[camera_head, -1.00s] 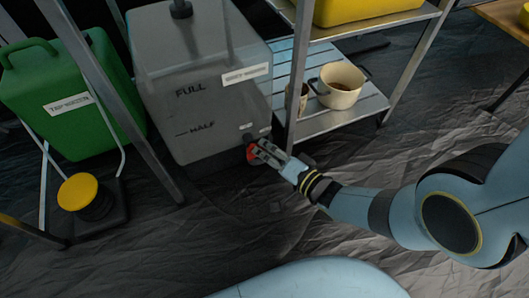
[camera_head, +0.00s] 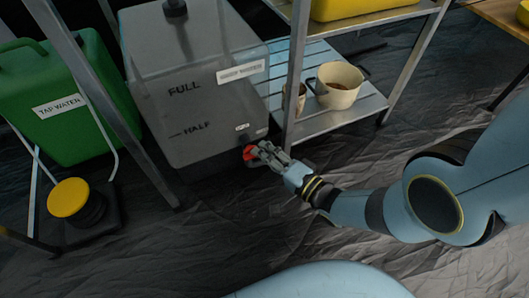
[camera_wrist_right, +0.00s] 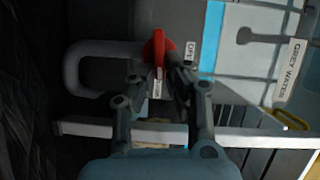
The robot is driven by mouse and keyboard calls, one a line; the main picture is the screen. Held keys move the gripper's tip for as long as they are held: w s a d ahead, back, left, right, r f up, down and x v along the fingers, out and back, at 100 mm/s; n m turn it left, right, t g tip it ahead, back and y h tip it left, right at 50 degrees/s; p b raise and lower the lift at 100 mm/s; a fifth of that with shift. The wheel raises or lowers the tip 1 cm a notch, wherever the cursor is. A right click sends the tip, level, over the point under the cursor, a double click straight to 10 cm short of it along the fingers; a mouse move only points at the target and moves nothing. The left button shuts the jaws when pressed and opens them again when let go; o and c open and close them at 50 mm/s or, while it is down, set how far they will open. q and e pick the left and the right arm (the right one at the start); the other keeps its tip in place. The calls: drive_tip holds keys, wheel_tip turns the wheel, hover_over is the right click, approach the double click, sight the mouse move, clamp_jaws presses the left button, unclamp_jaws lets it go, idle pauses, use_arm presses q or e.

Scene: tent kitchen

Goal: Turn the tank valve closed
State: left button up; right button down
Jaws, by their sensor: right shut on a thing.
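The grey water tank (camera_head: 195,85) stands at the centre left in the head view, with FULL and HALF marks on its front. Its red valve handle (camera_head: 250,153) is low at the tank's front right corner. In the wrist view the red handle (camera_wrist_right: 158,47) stands upright between my fingertips, beside small white labels (camera_wrist_right: 189,52). My right gripper (camera_head: 262,153) is at the valve, shut on the red handle, and it also shows in the wrist view (camera_wrist_right: 159,82). The fingers hide part of the handle. My left gripper is not in view.
A metal shelf post (camera_head: 294,75) stands just right of the valve. A beige pot (camera_head: 339,90) sits on the slatted lower shelf (camera_head: 330,121). A green tap water can (camera_head: 65,110) and a yellow-topped pedal (camera_head: 68,197) are at the left. The dark floor in front is clear.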

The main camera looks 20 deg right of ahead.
drive_tip(key=shift+w+d+r, duration=0.1)
drive_tip(key=shift+w, duration=0.2)
drive_tip(key=c, duration=1.4)
unclamp_jaws()
drive_tip(key=shift+s, duration=0.1)
drive_tip(key=v, duration=1.2)
drive_tip(key=shift+o, duration=0.3)
